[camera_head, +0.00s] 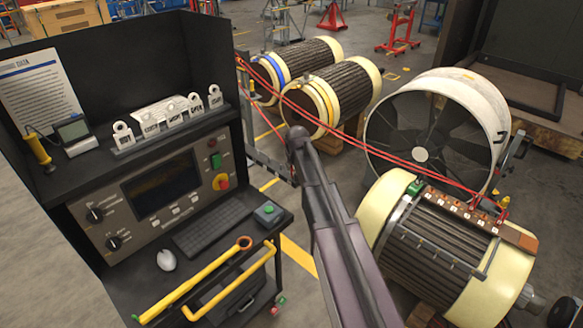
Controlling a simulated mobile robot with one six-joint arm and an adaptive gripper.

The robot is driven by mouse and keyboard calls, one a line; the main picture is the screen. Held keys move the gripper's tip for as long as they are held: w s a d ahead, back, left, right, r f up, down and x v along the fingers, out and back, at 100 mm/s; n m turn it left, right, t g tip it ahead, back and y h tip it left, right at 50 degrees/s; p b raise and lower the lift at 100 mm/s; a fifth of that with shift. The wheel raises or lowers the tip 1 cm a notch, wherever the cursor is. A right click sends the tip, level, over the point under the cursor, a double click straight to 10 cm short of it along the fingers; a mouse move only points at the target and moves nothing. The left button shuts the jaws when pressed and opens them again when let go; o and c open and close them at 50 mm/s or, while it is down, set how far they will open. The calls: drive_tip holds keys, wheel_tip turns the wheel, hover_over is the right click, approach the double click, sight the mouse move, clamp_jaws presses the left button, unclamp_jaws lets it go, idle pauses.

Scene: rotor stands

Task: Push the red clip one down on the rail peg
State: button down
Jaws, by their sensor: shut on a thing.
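My dark arm (335,235) rises from the bottom edge to a rounded joint left of the fan. My gripper does not show clearly anywhere, so I cannot see its jaws or what is between them. A copper-coloured rail (470,212) with several white-marked pegs lies along the top of the near rotor (430,250). Red leads (400,158) run from the upper left to the rail's far right end. A small red clip (503,212) shows there beside a yellow part. Whether it sits on a peg is too small to tell. A green clip (415,188) is at the rail's left end.
A large white-rimmed fan (447,95) stands right behind the near rotor. Two more rotors (325,95) lie farther back. A black console (150,190) with a keyboard and yellow handles fills the left.

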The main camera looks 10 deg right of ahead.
drive_tip(key=shift+f, duration=0.1)
drive_tip(key=shift+c, duration=1.5)
unclamp_jaws()
drive_tip(key=s+f+g, duration=0.1)
drive_tip(key=s+g, duration=0.3)
drive_tip(key=s, duration=2.5)
drive_tip(key=shift+s+a+f+n+g, duration=0.2)
drive_tip(key=shift+s+a+n+g, duration=0.1)
drive_tip(key=shift+a, duration=0.15)
